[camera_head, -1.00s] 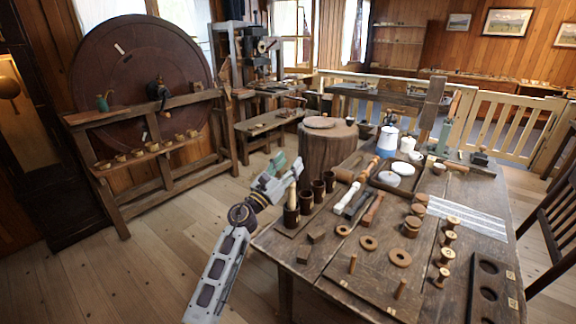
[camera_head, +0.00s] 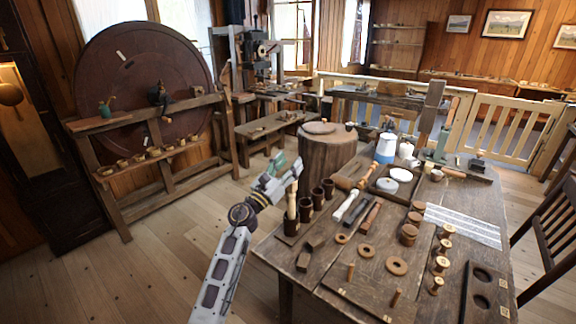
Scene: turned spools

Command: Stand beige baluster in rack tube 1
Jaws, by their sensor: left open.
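The beige baluster (camera_head: 291,204) is upright, its lower end inside the dark rack tube (camera_head: 291,226) at the near left end of a row of tubes. I read this as tube 1, but no number is legible. My left gripper (camera_head: 289,170) is open at the top of the baluster, with its arm coming from the left. It partly hides the baluster's upper end. I cannot tell whether its fingers touch the wood. My right gripper is not in view.
Several other dark tubes (camera_head: 317,197) run back from the baluster. A white-and-blue jug (camera_head: 385,148) stands farther back. The floor left of the table is clear.

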